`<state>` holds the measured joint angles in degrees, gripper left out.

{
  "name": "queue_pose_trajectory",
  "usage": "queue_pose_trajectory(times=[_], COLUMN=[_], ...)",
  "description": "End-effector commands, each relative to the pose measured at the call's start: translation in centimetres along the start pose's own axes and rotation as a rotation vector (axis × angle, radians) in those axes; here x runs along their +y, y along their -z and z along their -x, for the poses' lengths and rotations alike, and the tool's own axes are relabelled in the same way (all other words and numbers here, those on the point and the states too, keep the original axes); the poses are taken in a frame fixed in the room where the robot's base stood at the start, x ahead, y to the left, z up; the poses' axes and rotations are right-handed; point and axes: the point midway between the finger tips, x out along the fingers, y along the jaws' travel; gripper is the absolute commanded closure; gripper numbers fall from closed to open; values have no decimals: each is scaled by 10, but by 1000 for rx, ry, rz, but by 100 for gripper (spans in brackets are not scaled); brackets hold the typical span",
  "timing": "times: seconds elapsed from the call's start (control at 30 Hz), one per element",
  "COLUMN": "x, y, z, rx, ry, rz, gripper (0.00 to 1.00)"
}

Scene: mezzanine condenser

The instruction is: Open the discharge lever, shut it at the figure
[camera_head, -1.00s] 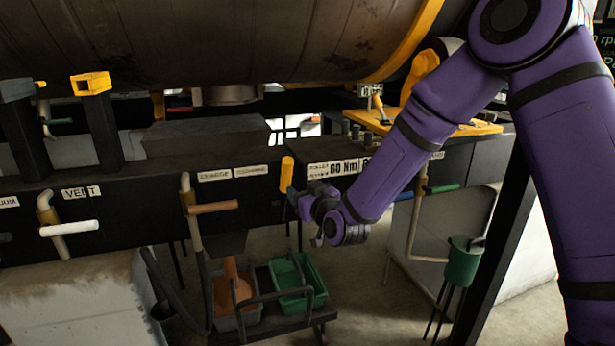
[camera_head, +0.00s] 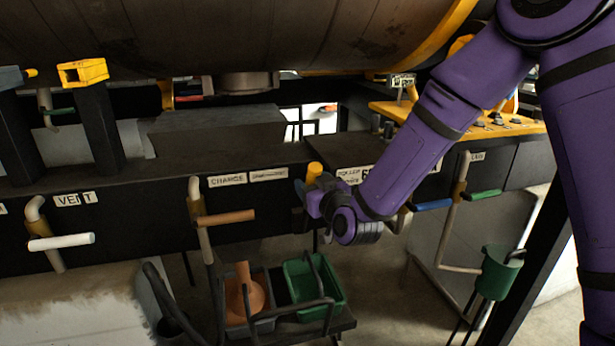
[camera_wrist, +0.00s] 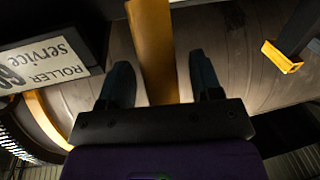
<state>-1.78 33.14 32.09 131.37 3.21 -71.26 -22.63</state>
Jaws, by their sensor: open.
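The yellow lever (camera_head: 314,172) stands upright on the front of the dark beam, just right of a small label (camera_head: 268,174) too blurred to read surely. My gripper (camera_head: 303,190) is at this lever and hides its lower part. In the wrist view the yellow lever (camera_wrist: 152,45) runs between the two fingers of my gripper (camera_wrist: 160,75). The fingers are open, with a visible gap on each side of the lever. A sign reading ROLLER Service (camera_wrist: 45,65) is at the left there. I cannot read a figure anywhere clearly.
An orange-brown handle (camera_head: 226,217) under the CHARGE label (camera_head: 227,180) and a white VENT handle (camera_head: 60,242) stick out at the left. Blue (camera_head: 433,205) and green (camera_head: 484,195) handles are at the right.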

Motion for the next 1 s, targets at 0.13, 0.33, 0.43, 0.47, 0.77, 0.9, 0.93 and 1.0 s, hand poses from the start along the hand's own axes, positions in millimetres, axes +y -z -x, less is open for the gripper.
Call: queue_pose_trajectory(times=[0.13,0.33,0.43,0.47,0.77,0.9,0.93,1.0], x=[-1,-1,-1,-1,0,2,2,4], y=[0,0,0,0,1,6,7,9], z=[2,1,1,1,-1,-12,-14,-21], rx=[0,0,0,0,-9,-57,-70,-104], ry=[0,0,0,0,1,4,5,8], rz=[0,0,0,0,-1,-7,-10,-16], gripper=[41,46,69,76,100,100,100,100])
